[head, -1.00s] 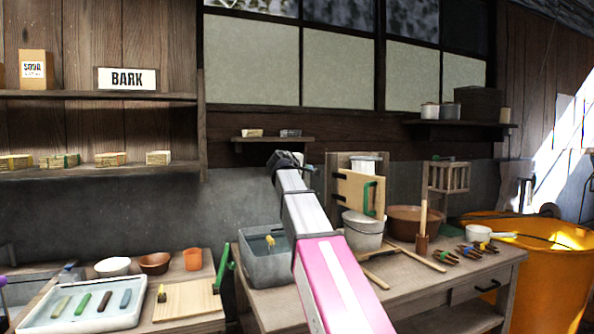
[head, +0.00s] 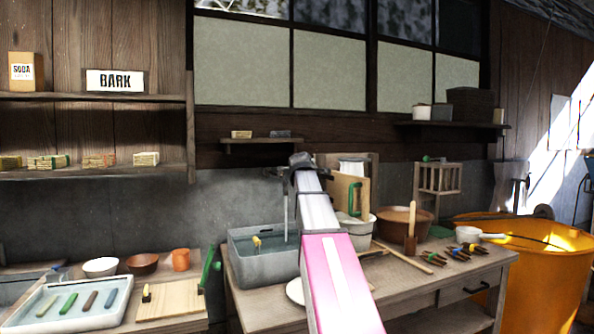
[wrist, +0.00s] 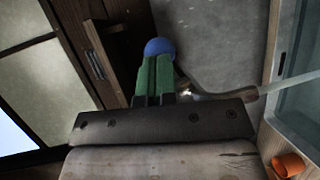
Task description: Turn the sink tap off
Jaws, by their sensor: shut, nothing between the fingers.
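The sink tap's curved metal spout (wrist: 205,92) shows in the wrist view, with a pale stream of water (wrist: 292,82) running from its end. A round blue knob (wrist: 158,47) sits just beyond my gripper (wrist: 156,68). My green fingers are together and empty, at or very near the knob; I cannot tell whether they touch it. In the head view the water (head: 285,210) falls into the grey sink basin (head: 262,268), left of my arm. My fingertips and the knob are hidden there behind my wrist.
The wall with a small shelf (head: 262,140) stands close behind the tap. An orange cup (head: 181,260) is on the left table.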

